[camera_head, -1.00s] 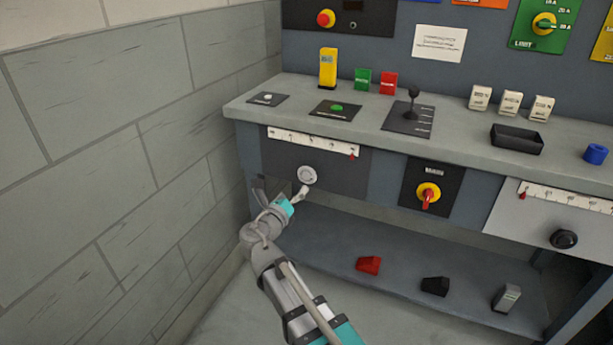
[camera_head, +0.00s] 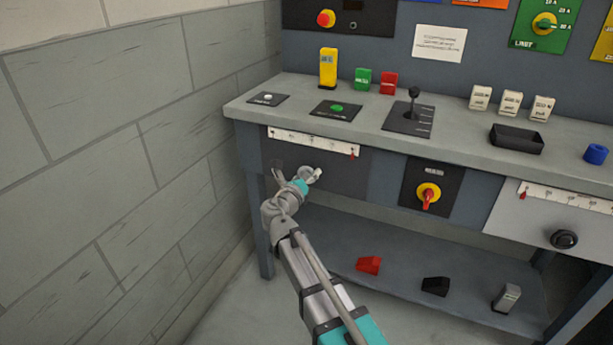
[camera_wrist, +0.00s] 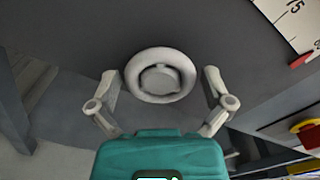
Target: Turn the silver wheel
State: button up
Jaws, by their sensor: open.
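The silver wheel (camera_wrist: 160,76) is a round light-grey knob with a raised rim, set on the dark panel (camera_head: 345,172) under the counter at the left. In the wrist view it sits between the two spread fingers of my gripper (camera_wrist: 161,82), with a gap visible on each side. In the head view my gripper (camera_head: 306,176) is in front of the wheel and hides most of it. My gripper is open and holds nothing. I cannot tell how deep the fingertips reach beside the wheel.
A white scale strip (camera_head: 312,142) with a red pointer (camera_head: 354,153) is above the wheel. A red-and-yellow rotary switch (camera_head: 428,195) is to the right. The brick wall (camera_head: 120,170) is close on the left. Small blocks lie on the lower shelf (camera_head: 400,285).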

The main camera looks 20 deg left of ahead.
jog(key=shift+c, duration=0.3)
jog(key=c, duration=0.8)
jog(key=shift+c, duration=0.2)
jog(key=shift+m, duration=0.3)
